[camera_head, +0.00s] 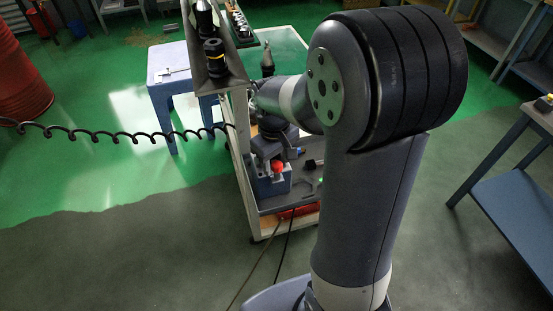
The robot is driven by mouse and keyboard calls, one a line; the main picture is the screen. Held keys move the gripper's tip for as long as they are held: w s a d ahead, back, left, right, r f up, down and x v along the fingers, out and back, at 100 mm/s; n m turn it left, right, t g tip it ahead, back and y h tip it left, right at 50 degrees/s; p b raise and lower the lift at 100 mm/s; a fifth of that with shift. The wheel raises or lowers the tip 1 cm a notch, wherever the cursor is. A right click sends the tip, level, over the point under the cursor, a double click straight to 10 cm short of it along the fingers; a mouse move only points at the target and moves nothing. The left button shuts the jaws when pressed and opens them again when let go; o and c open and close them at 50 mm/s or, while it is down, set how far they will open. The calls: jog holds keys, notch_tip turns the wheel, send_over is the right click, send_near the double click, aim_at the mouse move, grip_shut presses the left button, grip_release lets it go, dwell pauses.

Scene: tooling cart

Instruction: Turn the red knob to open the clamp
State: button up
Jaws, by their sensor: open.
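The red knob (277,166) shows as a small round red spot low on the tooling cart. It sits by the top of a blue-grey block (268,187), which may be part of the clamp; the clamp's jaws cannot be made out. My gripper (272,157) is small and dark in this view, at the end of my arm just above the knob. It is open, with nothing seen in it. I cannot tell whether its fingers touch the knob or stand around it.
The cart (244,181) has a raised shelf (233,73) with black tool holders (214,57) at the upper left. A blue stool (166,72) stands left of it. A coiled hose (110,137) crosses from the left. A blue table (514,185) is at right. Floor at lower left is clear.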

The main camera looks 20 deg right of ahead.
jog(key=shift+f, duration=0.2)
jog(key=c, duration=1)
